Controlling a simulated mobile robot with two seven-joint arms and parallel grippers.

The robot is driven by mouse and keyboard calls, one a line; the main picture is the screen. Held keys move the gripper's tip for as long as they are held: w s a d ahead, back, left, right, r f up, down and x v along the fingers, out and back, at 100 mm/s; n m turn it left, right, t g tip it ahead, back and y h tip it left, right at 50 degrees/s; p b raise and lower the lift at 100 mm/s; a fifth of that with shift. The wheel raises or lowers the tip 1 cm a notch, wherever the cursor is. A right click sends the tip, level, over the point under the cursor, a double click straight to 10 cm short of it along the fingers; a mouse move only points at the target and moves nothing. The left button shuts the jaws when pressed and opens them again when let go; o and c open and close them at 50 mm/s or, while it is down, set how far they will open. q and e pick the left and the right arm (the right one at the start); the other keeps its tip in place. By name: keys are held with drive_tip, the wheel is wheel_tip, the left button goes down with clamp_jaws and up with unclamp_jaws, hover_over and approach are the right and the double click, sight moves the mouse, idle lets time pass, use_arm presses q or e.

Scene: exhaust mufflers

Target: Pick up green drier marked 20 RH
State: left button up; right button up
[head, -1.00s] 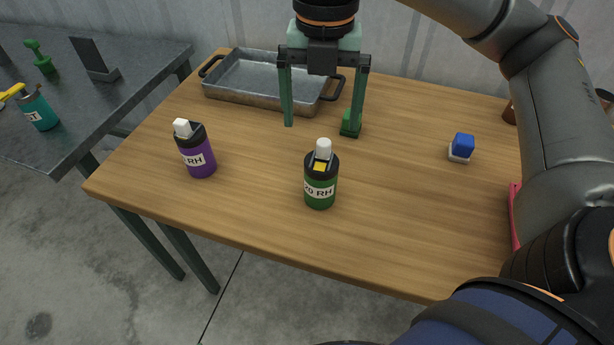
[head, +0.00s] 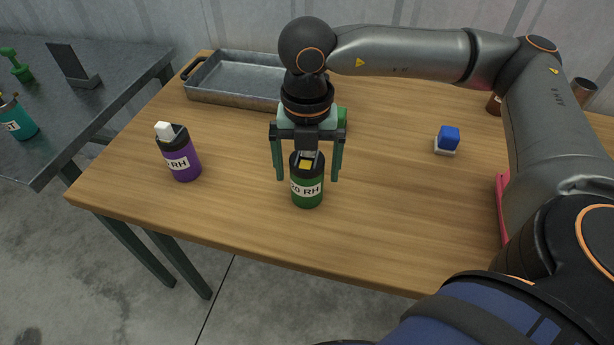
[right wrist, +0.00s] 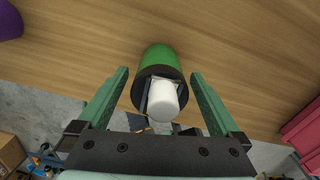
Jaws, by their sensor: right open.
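The green drier (head: 307,190) marked 20 RH stands upright near the front of the wooden table, with a black upper part. In the right wrist view the green drier (right wrist: 158,58) and its white cap show between the fingers. My right gripper (head: 308,178) is open, with one finger on each side of the drier; gaps show between fingers and drier. In the right wrist view the gripper (right wrist: 160,78) holds nothing. My left gripper is not in view.
A purple drier (head: 183,163) with a white cap stands to the left. A metal tray (head: 232,100) lies at the back left. A small blue-and-white block (head: 448,140) sits at the right. The grey table (head: 100,110) stands at the left.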

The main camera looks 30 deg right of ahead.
drive_tip(key=c, duration=1.5)
drive_tip(key=shift+r, duration=0.15)
